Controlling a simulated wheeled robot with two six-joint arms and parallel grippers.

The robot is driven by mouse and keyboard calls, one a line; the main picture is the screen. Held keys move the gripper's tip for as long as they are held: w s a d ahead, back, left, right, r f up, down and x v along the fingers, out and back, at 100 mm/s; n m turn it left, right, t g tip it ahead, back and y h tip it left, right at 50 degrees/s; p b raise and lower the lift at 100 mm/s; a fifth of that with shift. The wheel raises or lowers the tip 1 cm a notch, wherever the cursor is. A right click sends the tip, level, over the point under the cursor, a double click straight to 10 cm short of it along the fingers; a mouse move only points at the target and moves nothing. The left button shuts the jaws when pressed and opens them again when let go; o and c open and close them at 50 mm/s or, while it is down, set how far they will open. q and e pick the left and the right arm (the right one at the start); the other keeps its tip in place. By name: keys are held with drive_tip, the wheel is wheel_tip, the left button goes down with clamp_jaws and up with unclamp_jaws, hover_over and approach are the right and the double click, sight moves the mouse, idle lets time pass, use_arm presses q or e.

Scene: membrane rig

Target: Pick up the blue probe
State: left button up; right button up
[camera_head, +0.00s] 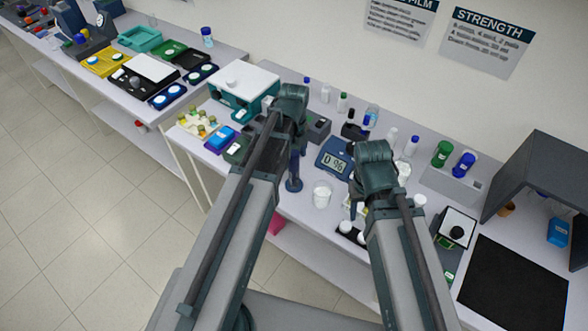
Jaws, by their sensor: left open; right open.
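A dark blue upright rod on a round base (294,184), which looks like the blue probe, stands near the front edge of the bench. Its upper part is hidden behind or below my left gripper (297,138), which hangs directly above it in this view. The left gripper is open; I cannot tell whether its fingers are around the rod.
A white cup (322,194) stands close to the right of the rod. Bottles, a black mat (514,284) and a dark hood (545,165) occupy the right. The bench is crowded.

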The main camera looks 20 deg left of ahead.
use_arm(q)
drive_tip(key=shift+f+b, duration=0.3)
drive_tip(key=shift+f, duration=0.5)
drive_tip(key=shift+r, duration=0.1)
use_arm(e)
drive_tip(key=shift+f, duration=0.7)
use_arm(q)
drive_tip(key=c, duration=1.2)
drive_tip(key=shift+r, duration=0.15)
use_arm(e)
drive_tip(key=shift+r, duration=0.15)
